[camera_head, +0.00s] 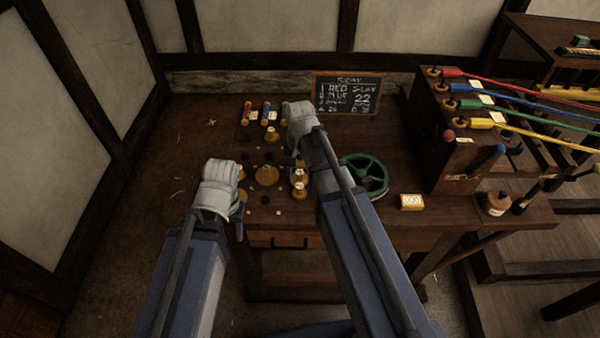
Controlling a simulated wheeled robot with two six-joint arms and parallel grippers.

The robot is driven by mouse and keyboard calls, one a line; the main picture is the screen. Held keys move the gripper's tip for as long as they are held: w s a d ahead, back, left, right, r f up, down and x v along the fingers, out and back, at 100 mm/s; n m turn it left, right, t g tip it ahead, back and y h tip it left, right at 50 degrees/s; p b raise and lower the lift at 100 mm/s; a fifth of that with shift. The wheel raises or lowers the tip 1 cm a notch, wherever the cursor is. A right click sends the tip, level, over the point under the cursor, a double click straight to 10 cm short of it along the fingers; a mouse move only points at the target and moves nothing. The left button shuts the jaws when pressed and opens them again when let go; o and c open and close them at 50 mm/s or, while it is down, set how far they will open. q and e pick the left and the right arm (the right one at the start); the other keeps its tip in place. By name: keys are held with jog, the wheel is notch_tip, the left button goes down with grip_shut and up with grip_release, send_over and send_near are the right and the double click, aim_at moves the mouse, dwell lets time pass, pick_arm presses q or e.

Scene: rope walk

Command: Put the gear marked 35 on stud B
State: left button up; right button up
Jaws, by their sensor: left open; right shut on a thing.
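Several brass gears are on the table. A large one (267,175) lies flat mid-left, one with a pale label (271,134) sits behind it, and small labelled ones (299,188) stand close together below my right gripper. I cannot read the marks, so I cannot tell which gear is 35 or which stud is B. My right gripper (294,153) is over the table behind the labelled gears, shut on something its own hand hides. My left gripper (239,222) is open near the table's front left edge, with nothing visible in it.
A green handwheel (364,177) stands right of my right arm. A yellow counter box (411,202), chalkboard (347,94), small spools (266,113) and a wooden rack (440,150) with coloured ropes are around.

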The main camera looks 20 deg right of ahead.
jog(key=o, duration=1.2)
jog(key=shift+o, duration=0.2)
jog(key=shift+r, duration=0.1)
notch_tip(320, 180, up, 8)
jog(key=p, duration=0.8)
jog(key=s+a+n+h, duration=0.1)
jog(key=s+a+n, duration=0.9)
jog(key=s, duration=0.4)
jog(key=shift+s+a+n, duration=0.2)
jog(key=shift+s+n, duration=0.1)
jog(key=shift+n, duration=0.1)
